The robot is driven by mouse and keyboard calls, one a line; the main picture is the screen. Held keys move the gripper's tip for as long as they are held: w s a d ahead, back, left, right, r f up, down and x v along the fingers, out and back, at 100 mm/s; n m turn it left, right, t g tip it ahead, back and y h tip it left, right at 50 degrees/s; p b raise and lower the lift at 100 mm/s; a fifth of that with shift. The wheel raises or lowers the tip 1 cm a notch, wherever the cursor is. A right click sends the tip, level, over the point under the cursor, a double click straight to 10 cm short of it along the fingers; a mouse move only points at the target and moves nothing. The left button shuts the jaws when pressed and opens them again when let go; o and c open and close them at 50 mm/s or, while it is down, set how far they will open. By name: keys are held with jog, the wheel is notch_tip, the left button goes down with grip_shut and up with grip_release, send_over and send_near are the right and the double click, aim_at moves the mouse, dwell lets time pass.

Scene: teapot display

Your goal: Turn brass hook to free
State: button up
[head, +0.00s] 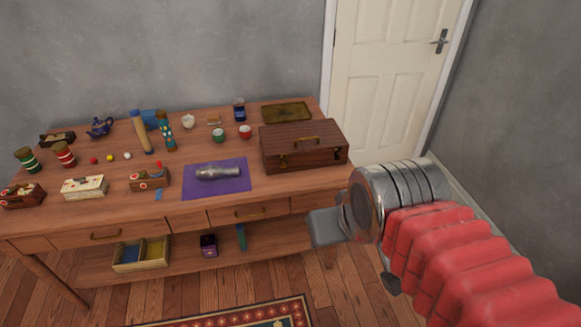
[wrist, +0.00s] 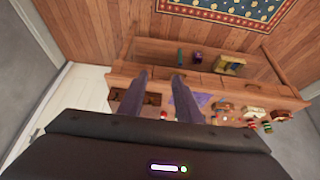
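A dark wooden box (head: 302,150) with a closed lid and a brass handle stands at the right end of the wooden table. A small brass fitting, seemingly the hook (head: 282,161), shows on its front left; its turn position is too small to tell. My gripper (wrist: 159,78) is open and empty in the wrist view, its two dark fingers apart. Part of the box (wrist: 151,98) shows beyond and between them. In the head view my arm end is right of the table, in front of and below the box, apart from it; the fingertips are not clear there.
The table (head: 190,206) also bears a purple mat (head: 240,188) with a silver cylinder (head: 218,173), a brass tray (head: 286,112), a blue teapot (head: 99,127) and several small boxes and cups. A white door (head: 390,75) stands behind at right. The floor in front has a patterned rug (head: 245,315).

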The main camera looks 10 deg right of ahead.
jog(key=shift+o, duration=0.6)
jog(key=w+f+t, duration=0.2)
jog(key=w+f, duration=0.2)
jog(key=w, duration=0.6)
jog(key=w+f+t, duration=0.2)
jog(key=w+f, duration=0.1)
jog(key=w, duration=0.8)
jog(key=w+f+t, duration=0.2)
jog(key=w+f, duration=0.2)
jog(key=w, duration=0.6)
jog(key=t, duration=0.6)
send_near(284, 167)
jog(key=s, duration=0.6)
jog(key=w, duration=1.3)
jog(key=shift+w+a+f, duration=0.1)
jog(key=shift+w, duration=0.3)
